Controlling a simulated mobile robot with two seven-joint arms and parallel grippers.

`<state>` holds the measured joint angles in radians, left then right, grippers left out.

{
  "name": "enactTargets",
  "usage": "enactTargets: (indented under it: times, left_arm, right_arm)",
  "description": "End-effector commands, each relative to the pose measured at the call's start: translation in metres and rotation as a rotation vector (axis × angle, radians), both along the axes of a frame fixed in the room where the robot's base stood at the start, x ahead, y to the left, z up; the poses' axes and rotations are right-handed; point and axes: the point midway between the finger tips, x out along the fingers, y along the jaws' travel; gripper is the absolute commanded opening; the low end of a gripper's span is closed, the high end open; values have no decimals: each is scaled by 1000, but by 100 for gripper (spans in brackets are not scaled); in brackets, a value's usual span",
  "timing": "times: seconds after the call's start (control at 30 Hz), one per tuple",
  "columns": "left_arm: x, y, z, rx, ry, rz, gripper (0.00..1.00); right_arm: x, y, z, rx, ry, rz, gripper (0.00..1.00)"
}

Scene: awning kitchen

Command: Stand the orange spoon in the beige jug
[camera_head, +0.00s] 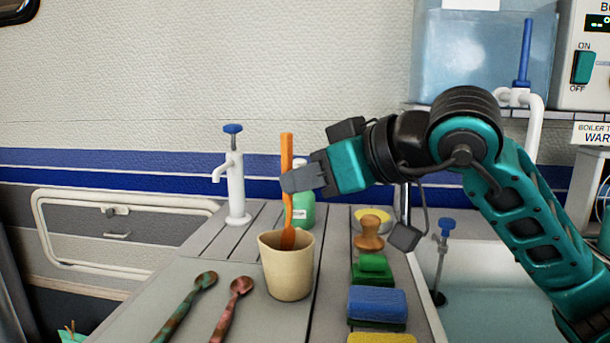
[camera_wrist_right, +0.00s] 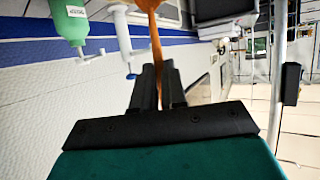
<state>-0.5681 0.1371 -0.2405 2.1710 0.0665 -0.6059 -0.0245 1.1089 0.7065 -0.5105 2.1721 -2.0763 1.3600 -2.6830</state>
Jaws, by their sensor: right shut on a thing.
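The orange spoon (camera_head: 287,153) is upright, with its lower end inside the mouth of the beige jug (camera_head: 289,275). The jug stands on the counter, and its inside bottom is hidden. My right gripper (camera_head: 290,181) is shut on the orange spoon above the jug's rim. In the right wrist view the orange spoon (camera_wrist_right: 155,50) runs between the fingers of my right gripper (camera_wrist_right: 158,72). My left gripper is not in view.
Two mottled spoons (camera_head: 184,306) (camera_head: 232,308) lie left of the jug. A white hand pump (camera_head: 236,187) and a green bottle (camera_head: 303,209) stand behind it. To the right are a wooden-knobbed brush (camera_head: 369,236), a blue sponge (camera_head: 377,302) and a sink (camera_head: 485,290).

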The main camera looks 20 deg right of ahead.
Motion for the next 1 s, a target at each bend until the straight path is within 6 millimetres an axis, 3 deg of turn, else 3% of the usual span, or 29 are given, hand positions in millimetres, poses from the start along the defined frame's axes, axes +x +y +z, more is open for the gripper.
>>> enactTargets:
  times: [0.37, 0.4, 0.67, 1.0]
  left_arm:
    - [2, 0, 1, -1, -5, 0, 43]
    - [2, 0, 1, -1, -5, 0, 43]
    - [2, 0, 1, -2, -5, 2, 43]
    - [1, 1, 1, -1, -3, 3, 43]
  right_arm:
    - [0, 0, -2, 0, 0, 0, 0]
    - [0, 0, -2, 0, 0, 0, 16]
    - [0, 0, -2, 0, 0, 0, 40]
    - [-3, -3, 0, 0, 0, -1, 42]
